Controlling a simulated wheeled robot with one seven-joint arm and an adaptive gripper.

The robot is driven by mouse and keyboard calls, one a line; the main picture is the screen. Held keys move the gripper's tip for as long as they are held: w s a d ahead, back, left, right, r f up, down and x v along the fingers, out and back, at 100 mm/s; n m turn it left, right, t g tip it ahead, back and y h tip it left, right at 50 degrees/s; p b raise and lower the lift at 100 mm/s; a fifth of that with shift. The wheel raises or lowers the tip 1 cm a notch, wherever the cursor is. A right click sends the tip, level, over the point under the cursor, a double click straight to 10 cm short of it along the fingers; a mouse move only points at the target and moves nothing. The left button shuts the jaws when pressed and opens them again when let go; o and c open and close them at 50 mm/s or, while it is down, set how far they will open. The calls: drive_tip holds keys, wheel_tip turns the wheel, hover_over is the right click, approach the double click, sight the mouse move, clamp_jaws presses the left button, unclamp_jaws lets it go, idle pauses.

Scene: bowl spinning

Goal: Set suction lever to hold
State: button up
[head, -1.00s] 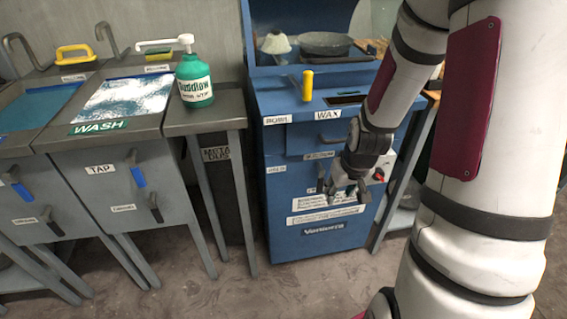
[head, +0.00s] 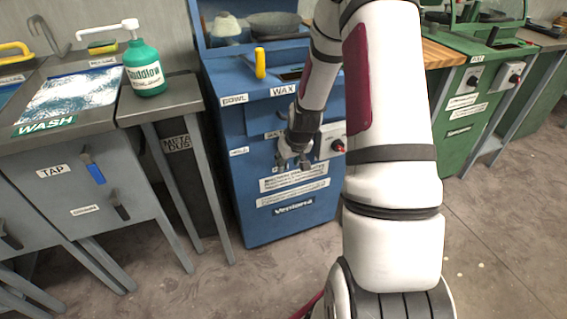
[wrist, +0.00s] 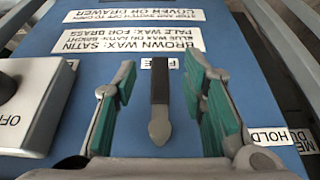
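The suction lever (wrist: 160,95) shows in the wrist view as a dark bar with a grey rounded end, on the blue cabinet front. Its dark end lies at a partly covered label (wrist: 160,63) that seems to read FREE. The HOLD label (wrist: 268,136) is off to the right in the wrist view; in the head view the HOLD label (head: 238,152) is left of my gripper (head: 293,160). My gripper's green-padded fingers (wrist: 160,75) are open, one on each side of the lever, with visible gaps. The head view hides the lever behind my gripper.
A yellow handle (head: 260,63) stands on the blue cabinet (head: 235,115). A grey wash bench (head: 100,180) is left. Floor in front is clear.

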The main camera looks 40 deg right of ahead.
drive_tip(key=w, duration=0.1)
drive_tip(key=w+f, duration=0.1)
drive_tip(key=w+d+b, duration=0.1)
drive_tip(key=shift+f, duration=0.35)
drive_tip(key=shift+w+f, duration=0.35)
drive_tip(key=shift+f, duration=0.2)
drive_tip(key=shift+c, duration=0.3)
clamp_jaws()
